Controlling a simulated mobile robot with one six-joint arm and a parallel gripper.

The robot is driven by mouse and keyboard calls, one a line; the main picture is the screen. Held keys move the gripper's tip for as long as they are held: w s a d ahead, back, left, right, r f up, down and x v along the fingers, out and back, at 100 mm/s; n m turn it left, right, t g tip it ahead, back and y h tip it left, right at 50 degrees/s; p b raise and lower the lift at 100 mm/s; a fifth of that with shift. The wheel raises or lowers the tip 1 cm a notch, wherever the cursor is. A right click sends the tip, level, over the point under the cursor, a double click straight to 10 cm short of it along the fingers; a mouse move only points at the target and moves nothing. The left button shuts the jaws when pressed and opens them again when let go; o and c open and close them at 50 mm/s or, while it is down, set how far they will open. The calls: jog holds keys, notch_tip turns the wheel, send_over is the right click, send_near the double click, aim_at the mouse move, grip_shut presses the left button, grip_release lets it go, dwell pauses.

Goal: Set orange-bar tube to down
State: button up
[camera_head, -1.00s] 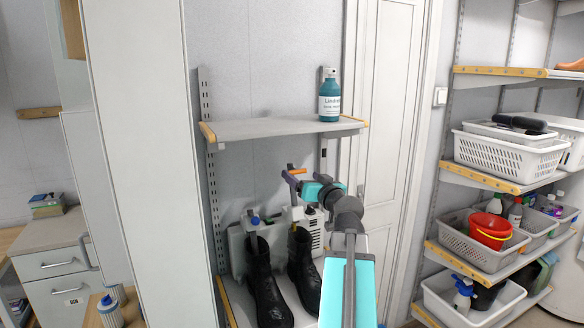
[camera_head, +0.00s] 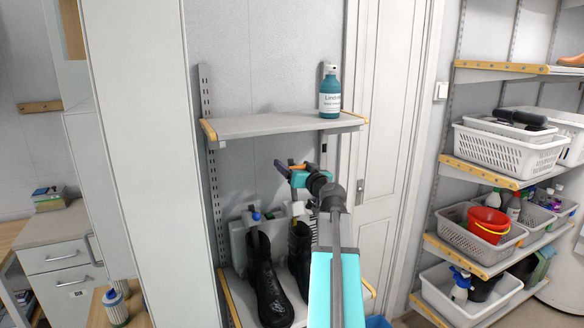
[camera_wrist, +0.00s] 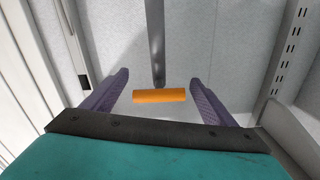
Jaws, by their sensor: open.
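In the wrist view the orange bar (camera_wrist: 160,96) lies crosswise between the two open purple fingers of my gripper (camera_wrist: 159,78), with a gap on each side. A grey tube (camera_wrist: 156,45) runs from the top of the wrist picture to the bar. In the head view most of this tube is hidden behind my gripper. I cannot tell its tilt there.
Two black boots (camera_head: 265,285) stand on the lower shelf before a white boot dryer (camera_head: 238,235). A blue-tipped tube (camera_head: 256,217) enters the left boot. Above is a grey shelf (camera_head: 265,125) with a teal bottle (camera_head: 330,92). A white door (camera_head: 385,100) is at right.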

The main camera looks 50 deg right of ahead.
aim_at(297, 202)
jog(key=c, duration=1.5)
jog(key=f+b, duration=0.3)
jog(key=s+f+b, duration=0.1)
jog(key=f+b, duration=0.1)
jog(key=b, duration=0.2)
jog(key=s+a+f+b, duration=0.1)
jog(key=f+b, duration=0.2)
jog(key=b, duration=0.1)
jog(key=shift+s+f, duration=0.15)
jog(key=shift+f, duration=0.2)
jog(key=o, duration=1.5)
jog(key=shift+r, duration=0.1)
jog(key=shift+s, duration=0.1)
